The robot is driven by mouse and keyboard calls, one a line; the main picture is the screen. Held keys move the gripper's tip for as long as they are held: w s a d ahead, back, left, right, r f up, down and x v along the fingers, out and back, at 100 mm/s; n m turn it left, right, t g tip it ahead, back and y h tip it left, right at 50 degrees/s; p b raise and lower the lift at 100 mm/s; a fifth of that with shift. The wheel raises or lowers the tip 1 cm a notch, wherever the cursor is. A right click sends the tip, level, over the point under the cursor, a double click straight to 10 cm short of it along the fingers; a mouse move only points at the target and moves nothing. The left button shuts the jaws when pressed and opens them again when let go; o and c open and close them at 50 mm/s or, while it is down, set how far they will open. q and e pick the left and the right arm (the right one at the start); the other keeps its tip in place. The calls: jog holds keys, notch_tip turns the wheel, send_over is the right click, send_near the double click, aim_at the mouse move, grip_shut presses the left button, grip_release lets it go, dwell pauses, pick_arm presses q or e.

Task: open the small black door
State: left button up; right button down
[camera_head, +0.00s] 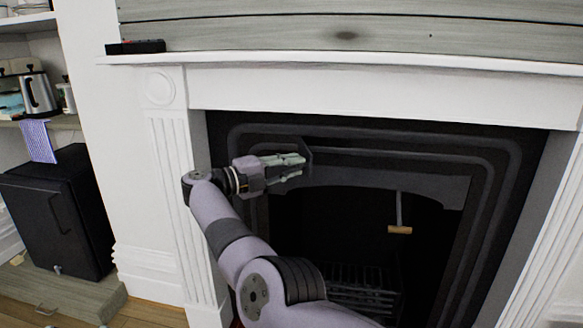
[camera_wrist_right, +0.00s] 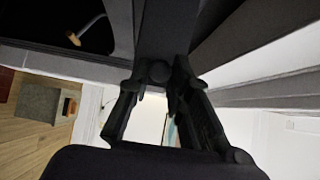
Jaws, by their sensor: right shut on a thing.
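My right gripper (camera_head: 292,163) is at the upper left of the fireplace's black metal front (camera_head: 370,160). In the wrist view its fingers (camera_wrist_right: 160,82) are close together on a small dark rounded part (camera_wrist_right: 160,70), at the end of a dark grey band. I cannot tell whether that part belongs to a door. A small black cabinet (camera_head: 60,215) with a flat front stands at the far left, apart from the gripper, and looks shut. My left gripper is not in view.
A white mantel and surround (camera_head: 380,92) frame the fireplace. A tool with a wooden handle (camera_head: 400,230) hangs in the dark opening above a grate (camera_head: 360,285). A kettle (camera_head: 38,93) stands on the left shelf, above a striped cloth (camera_head: 38,140).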

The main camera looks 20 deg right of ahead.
jog(key=shift+w+a+r, duration=0.1)
jog(key=shift+r, duration=0.05)
jog(key=c, duration=1.5)
grip_release()
jog(key=shift+o, duration=0.2)
